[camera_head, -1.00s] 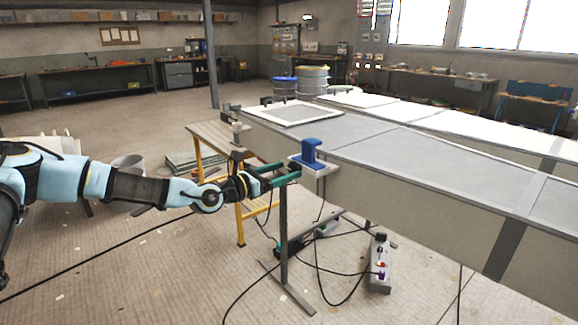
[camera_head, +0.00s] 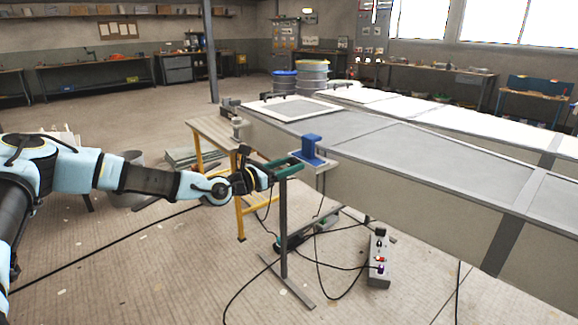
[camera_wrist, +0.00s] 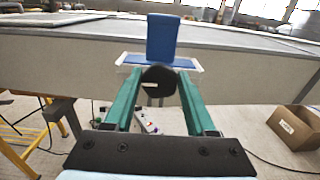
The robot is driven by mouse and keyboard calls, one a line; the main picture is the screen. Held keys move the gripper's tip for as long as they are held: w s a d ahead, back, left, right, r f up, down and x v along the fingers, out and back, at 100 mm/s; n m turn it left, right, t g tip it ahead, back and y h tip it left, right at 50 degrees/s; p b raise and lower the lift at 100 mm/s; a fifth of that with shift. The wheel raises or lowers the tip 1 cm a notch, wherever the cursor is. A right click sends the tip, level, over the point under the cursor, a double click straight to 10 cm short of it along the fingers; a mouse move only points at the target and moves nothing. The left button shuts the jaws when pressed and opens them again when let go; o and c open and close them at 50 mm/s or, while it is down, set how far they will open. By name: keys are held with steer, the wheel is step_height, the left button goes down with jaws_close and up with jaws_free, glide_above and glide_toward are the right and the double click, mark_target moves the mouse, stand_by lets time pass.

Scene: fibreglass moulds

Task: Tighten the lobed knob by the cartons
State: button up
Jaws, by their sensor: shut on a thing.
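A black round knob (camera_wrist: 158,80) with a small pale mark sits between my fingertips in the wrist view, below a blue block (camera_wrist: 163,38) on a white plate. Its lobes cannot be made out. My gripper (camera_wrist: 158,88) has its two green fingers on either side of the knob, shut on it. In the head view my gripper (camera_head: 291,167) reaches from the left to the near edge of the long grey mould, just under the blue block (camera_head: 311,149). The knob is hidden there.
An open cardboard carton (camera_wrist: 296,126) stands on the floor at the right in the wrist view. A yellow-legged wooden table (camera_head: 215,135) stands left of the mould (camera_head: 420,150). A power strip (camera_head: 378,262) and loose cables lie on the floor below.

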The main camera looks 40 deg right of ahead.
jaws_close()
steer(key=shift+f+m+b, duration=0.1)
steer(key=shift+m+b, duration=0.2)
steer(key=shift+b, duration=0.05)
